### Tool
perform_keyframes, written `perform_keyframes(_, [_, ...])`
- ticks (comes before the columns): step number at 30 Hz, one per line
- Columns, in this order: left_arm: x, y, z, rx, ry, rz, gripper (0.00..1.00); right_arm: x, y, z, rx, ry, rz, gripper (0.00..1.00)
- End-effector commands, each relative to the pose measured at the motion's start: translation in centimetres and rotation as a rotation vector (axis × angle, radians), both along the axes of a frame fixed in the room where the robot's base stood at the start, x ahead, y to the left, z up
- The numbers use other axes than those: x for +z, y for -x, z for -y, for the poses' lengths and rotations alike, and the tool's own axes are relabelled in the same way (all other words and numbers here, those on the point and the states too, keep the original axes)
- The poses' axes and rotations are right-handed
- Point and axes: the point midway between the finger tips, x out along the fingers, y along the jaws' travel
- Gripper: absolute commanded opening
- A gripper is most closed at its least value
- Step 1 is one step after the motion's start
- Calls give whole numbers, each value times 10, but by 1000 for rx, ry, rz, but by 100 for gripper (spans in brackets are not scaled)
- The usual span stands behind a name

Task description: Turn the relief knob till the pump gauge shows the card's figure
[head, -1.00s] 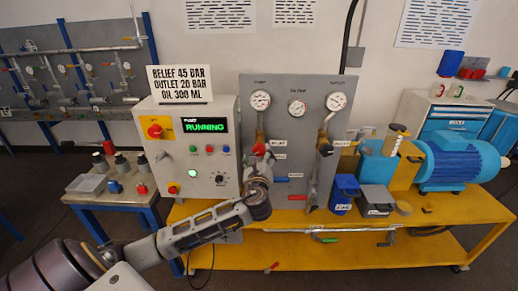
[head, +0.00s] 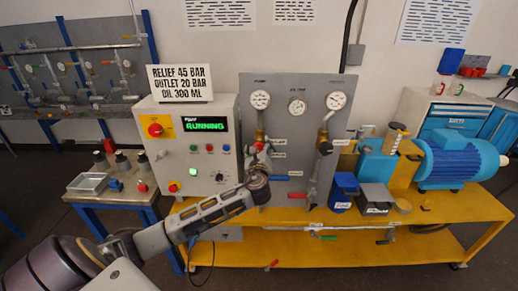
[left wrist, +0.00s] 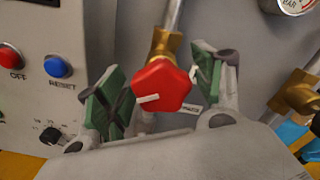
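The red relief knob (head: 259,147) sits on a brass valve low on the grey gauge panel. In the left wrist view the knob (left wrist: 162,86), with a white pointer mark, lies between the green pads of my left gripper (left wrist: 160,88). The fingers stand apart on both sides and do not appear to grip it. In the head view my left gripper (head: 260,160) is just below the knob and partly hidden. The pump gauge (head: 260,100) is above; its needle is too small to read. The card (head: 180,83) says relief 45 bar. My right gripper is not in view.
The control box (head: 195,150), its display reading RUNNING, stands close left of my left gripper. The blue motor (head: 460,163) stands on the yellow bench.

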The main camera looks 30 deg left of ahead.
Motion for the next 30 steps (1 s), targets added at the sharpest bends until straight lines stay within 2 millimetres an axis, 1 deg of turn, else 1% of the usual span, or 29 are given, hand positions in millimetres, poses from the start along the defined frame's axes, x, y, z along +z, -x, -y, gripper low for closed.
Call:
perform_keyframes(1, [0, 0, 0, 0, 0, 0, 57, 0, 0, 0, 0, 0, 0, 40])
perform_keyframes(6, [0, 0, 0, 0, 0, 0, 36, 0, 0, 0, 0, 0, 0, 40])
perform_keyframes(8, [0, 0, 0, 0, 0, 0, 28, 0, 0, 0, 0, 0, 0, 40])
perform_keyframes(9, [0, 0, 0, 0, 0, 0, 26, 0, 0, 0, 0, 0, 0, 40])
perform_keyframes(14, [-1, 0, 0, 0, 20, 11, 25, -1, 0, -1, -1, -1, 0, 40])
perform_keyframes(24, [-1, 1, -1, 1, 171, 104, 25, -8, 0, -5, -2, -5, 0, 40])
perform_keyframes(30, [-1, 1, -1, 1, 191, 117, 25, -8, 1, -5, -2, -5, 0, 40])
